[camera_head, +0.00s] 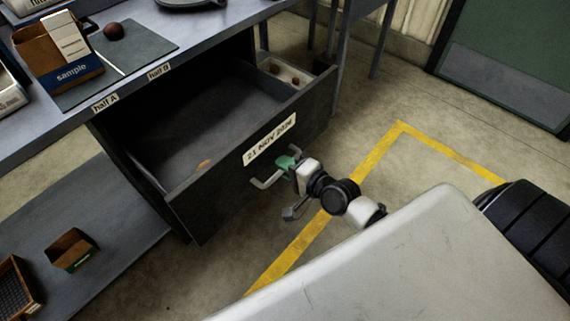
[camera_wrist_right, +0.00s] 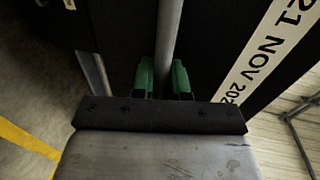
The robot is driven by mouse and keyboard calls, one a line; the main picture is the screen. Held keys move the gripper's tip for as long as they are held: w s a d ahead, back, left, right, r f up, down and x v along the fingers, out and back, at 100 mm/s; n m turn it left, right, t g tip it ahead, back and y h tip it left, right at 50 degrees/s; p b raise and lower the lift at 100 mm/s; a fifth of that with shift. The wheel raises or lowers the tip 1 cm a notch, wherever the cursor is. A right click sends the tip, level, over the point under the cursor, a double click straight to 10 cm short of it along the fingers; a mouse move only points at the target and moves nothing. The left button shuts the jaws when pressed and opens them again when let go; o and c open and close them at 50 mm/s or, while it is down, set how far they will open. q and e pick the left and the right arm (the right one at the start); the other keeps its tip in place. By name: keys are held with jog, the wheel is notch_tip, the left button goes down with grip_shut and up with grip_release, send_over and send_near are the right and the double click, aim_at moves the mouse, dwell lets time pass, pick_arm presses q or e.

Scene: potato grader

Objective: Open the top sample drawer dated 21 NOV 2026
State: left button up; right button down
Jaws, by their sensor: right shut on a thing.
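The dark drawer (camera_head: 205,215) with the white label "21 NOV 2026" (camera_head: 270,138) is pulled well out from under the bench. Its inside shows. The label is partly cut off in the right wrist view (camera_wrist_right: 268,55). My right gripper (camera_head: 287,164) is at the drawer front, just below the label. Its green fingers (camera_wrist_right: 163,80) are shut on the grey bar handle (camera_head: 264,183), which runs between them in the right wrist view (camera_wrist_right: 169,35). My left gripper is in neither view.
The drawer holds a small pale compartment (camera_head: 270,66) with dark round items and a small yellowish-brown piece (camera_head: 203,164). The bench (camera_head: 200,52) carries a "sample" box (camera_head: 75,72) and a mat (camera_head: 150,40). Yellow-lined floor (camera_head: 375,150) lies clear to the right.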

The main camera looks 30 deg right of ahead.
jog(key=c, duration=1.1)
grip_release()
jog(key=shift+c, duration=0.2)
jog(key=v, duration=1)
jog(key=shift+s, duration=0.35)
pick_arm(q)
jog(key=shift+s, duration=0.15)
pick_arm(e)
jog(key=shift+d, duration=0.1)
